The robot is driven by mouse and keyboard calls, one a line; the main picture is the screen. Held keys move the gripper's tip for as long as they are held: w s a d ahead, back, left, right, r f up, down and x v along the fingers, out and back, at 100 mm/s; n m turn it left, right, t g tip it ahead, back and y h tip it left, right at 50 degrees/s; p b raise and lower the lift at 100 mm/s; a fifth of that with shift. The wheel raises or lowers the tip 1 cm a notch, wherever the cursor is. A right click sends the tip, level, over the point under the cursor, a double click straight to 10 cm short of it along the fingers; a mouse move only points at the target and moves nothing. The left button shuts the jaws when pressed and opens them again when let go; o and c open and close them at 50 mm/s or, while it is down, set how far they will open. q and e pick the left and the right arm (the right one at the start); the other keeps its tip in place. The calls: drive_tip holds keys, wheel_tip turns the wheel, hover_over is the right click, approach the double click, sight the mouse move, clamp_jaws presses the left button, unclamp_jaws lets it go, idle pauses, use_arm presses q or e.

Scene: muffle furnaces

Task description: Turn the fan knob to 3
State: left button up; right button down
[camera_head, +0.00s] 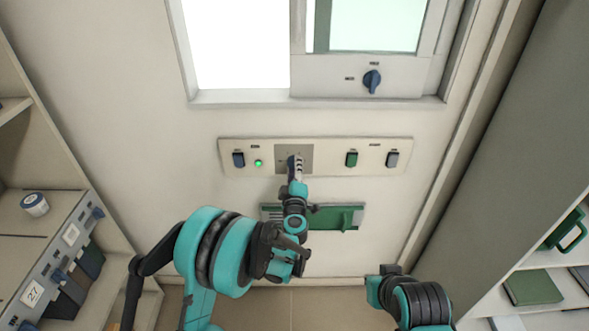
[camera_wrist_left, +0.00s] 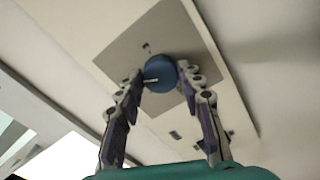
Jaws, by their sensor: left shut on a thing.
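The fan knob (camera_wrist_left: 162,98) is a round blue knob with a short white pointer mark, set on a square grey plate (camera_head: 305,151) in the wall panel. My left gripper (camera_head: 296,166) reaches up to that plate. In the left wrist view its two fingers (camera_wrist_left: 160,86) stand on either side of the knob and are shut on it. In the head view the gripper hides most of the knob, and the dial marks are too small to read. My right arm is low at the right, and its gripper's fingers cannot be made out.
The wall panel (camera_head: 325,170) also carries a blue switch (camera_head: 238,159), a lit green lamp (camera_head: 258,163), a green switch (camera_head: 351,159) and a grey switch (camera_head: 392,159). Another blue knob (camera_head: 372,81) sits above. A green handle (camera_head: 340,217) is below. Shelves flank both sides.

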use_arm(q)
drive_tip(key=m, duration=1.3)
drive_tip(key=shift+a+f+m, duration=0.1)
drive_tip(key=shift+m, duration=0.3)
idle(0.4)
drive_tip(key=o, duration=1.2)
drive_tip(key=shift+c, duration=0.2)
drive_tip(key=s, duration=1.2)
